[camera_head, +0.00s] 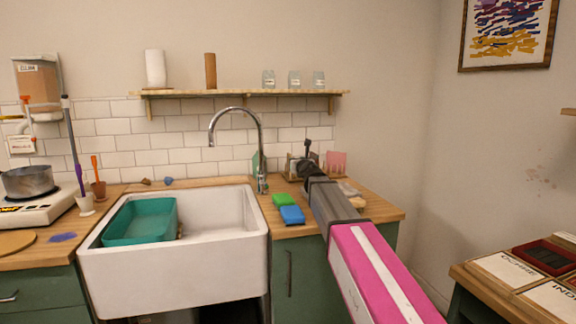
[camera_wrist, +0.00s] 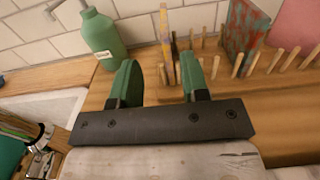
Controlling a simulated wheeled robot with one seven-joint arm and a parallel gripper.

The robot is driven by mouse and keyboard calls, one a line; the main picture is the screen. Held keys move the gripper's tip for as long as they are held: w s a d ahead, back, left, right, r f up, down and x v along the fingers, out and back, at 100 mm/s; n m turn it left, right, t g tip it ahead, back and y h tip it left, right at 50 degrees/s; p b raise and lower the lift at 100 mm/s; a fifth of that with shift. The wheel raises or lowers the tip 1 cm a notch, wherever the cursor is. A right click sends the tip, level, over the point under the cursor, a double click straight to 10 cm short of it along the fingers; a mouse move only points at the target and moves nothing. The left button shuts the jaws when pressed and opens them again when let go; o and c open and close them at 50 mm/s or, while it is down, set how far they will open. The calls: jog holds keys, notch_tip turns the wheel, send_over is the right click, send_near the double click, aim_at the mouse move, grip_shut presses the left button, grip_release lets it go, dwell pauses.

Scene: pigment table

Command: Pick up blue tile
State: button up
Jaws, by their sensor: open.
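My gripper (camera_wrist: 158,80) is open in the wrist view, its two green fingers apart with nothing held between them. It is over the back of the counter, in front of a row of wooden pegs (camera_wrist: 200,65). A tile with blue-green and rust-red patches (camera_wrist: 243,32) stands upright among the pegs, beyond and to the right of the fingers. I cannot tell whether it is the blue tile. A pink tile (camera_wrist: 297,20) stands farther right and also shows in the head view (camera_head: 336,161). In the head view my arm hides part of the rack.
A green bottle (camera_wrist: 100,36) stands left of the fingers. Blue (camera_head: 292,215) and green (camera_head: 284,200) blocks, perhaps sponges, lie on the counter beside the white sink (camera_head: 180,272). The tap (camera_head: 260,150) rises behind the sink. A tiled wall (camera_wrist: 60,25) closes off the back.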

jog(key=x, duration=1)
jog(key=shift+w+d, duration=0.15)
jog(key=shift+w, duration=0.3)
jog(key=shift+s, duration=0.1)
grip_shut()
